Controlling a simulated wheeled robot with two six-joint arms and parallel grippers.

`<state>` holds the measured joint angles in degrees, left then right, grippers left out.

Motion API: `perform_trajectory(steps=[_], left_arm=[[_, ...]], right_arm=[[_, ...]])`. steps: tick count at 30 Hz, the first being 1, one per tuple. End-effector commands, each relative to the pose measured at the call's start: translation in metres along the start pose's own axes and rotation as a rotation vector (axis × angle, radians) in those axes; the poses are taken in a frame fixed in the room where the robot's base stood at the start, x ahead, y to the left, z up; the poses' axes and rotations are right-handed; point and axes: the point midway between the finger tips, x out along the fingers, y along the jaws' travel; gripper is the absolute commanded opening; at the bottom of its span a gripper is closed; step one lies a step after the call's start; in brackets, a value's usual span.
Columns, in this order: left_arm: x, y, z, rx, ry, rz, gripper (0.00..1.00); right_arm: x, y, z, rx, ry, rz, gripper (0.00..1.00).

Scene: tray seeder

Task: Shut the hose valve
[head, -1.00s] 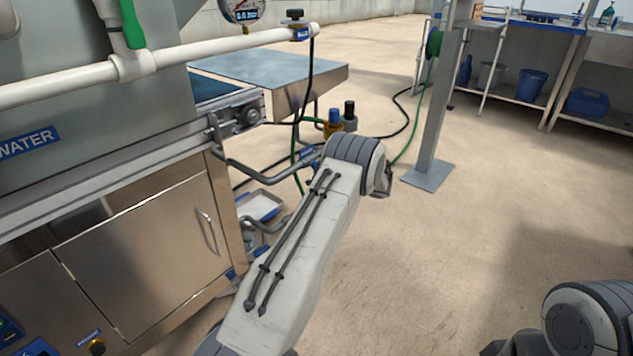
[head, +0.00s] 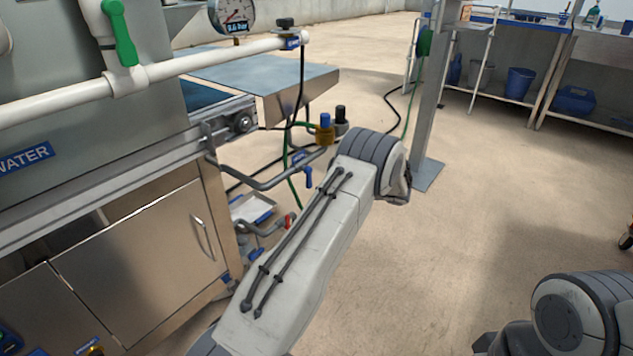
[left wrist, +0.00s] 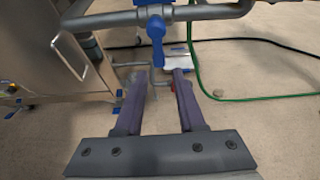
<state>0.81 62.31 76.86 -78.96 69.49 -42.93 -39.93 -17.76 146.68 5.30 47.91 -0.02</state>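A valve with a blue lever (head: 308,177) sits on a bent grey pipe beside the steel machine. It also shows at the top of the left wrist view, where its blue lever (left wrist: 157,38) hangs down across the pipe line. A green hose (left wrist: 205,80) runs nearby. My left gripper (left wrist: 158,76) is open and empty, its two dark fingers apart. The lever lies ahead of the fingertips, roughly in line with the gap, and no contact is visible. In the head view my left arm hides this gripper. My right gripper is out of view.
A red handle (head: 289,221) sits on a lower pipe. A green handle (head: 119,32) is on the white pipe (head: 190,64) above. The steel cabinet (head: 145,260) stands left of the valve. A grey post (head: 430,120) rises at right. Open floor lies beyond my arm.

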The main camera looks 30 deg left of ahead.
Motion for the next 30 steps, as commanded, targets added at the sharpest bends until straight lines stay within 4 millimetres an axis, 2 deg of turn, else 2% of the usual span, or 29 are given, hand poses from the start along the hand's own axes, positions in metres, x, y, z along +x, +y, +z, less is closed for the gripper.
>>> perform_trajectory(steps=[3, 6, 24, 26, 29, 30], left_arm=[[-0.017, -0.001, 0.001, 0.000, 0.001, -0.002, 0.39], [-0.023, 0.000, 0.000, 0.000, 0.000, 0.000, 0.39], [-0.028, 0.000, 0.000, -0.006, 0.007, -0.001, 0.39], [-0.037, 0.002, 0.001, -0.024, 0.026, -0.002, 0.39], [-0.070, 0.011, 0.004, -0.090, 0.099, -0.002, 0.39], [-0.089, 0.018, 0.004, -0.129, 0.144, 0.003, 0.39]], right_arm=[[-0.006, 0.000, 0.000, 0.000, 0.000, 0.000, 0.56], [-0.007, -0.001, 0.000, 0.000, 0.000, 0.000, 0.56], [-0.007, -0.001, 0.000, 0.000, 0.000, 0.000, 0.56], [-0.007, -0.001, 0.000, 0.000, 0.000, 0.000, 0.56], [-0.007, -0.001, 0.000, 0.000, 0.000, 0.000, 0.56], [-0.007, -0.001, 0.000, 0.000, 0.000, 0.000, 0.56]])
